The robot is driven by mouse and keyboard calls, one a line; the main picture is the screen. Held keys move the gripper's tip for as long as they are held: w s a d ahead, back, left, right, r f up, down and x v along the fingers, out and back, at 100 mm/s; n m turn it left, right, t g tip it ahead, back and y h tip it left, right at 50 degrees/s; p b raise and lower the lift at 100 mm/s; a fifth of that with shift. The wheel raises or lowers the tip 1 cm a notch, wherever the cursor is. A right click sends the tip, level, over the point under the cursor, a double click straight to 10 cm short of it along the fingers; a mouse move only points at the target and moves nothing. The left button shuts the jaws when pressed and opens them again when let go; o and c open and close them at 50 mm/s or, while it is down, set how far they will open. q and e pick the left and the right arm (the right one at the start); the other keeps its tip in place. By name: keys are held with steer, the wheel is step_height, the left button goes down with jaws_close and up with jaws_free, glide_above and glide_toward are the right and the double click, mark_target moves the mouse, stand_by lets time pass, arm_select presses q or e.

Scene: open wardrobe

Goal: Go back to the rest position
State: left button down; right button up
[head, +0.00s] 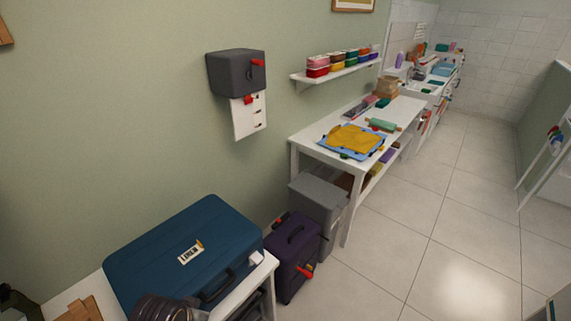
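Neither of my grippers can be made out in the head view, so I cannot see whether they are open or shut. No wardrobe shows clearly. A large closed blue case (185,250) with a small label lies on a white stand (262,268) at the lower left. A dark ringed object (160,307) is cut off by the bottom edge in front of the case, and I cannot tell what it is.
A purple case (292,256) and a grey bin (318,203) stand on the floor beside a white table (300,150). A dark grey box (236,72) and a shelf (340,72) hang on the green wall. The tiled floor (445,225) at the right is largely clear.

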arm_select(q)
steer(key=s+f+g, duration=0.1)
steer(key=s+f, duration=0.2)
steer(key=f, duration=3.1)
steer(key=s+a+f, duration=0.2)
steer(key=s+f, duration=0.7)
steer(key=s, duration=0.2)
steer(key=s+a+f+g, duration=0.1)
steer(key=s+a+f, duration=0.1)
steer(key=s+f, duration=0.8)
steer(key=shift+s+a+f+g, duration=0.15)
steer(key=shift+s+f+g, duration=0.15)
steer(key=shift+s, duration=0.3)
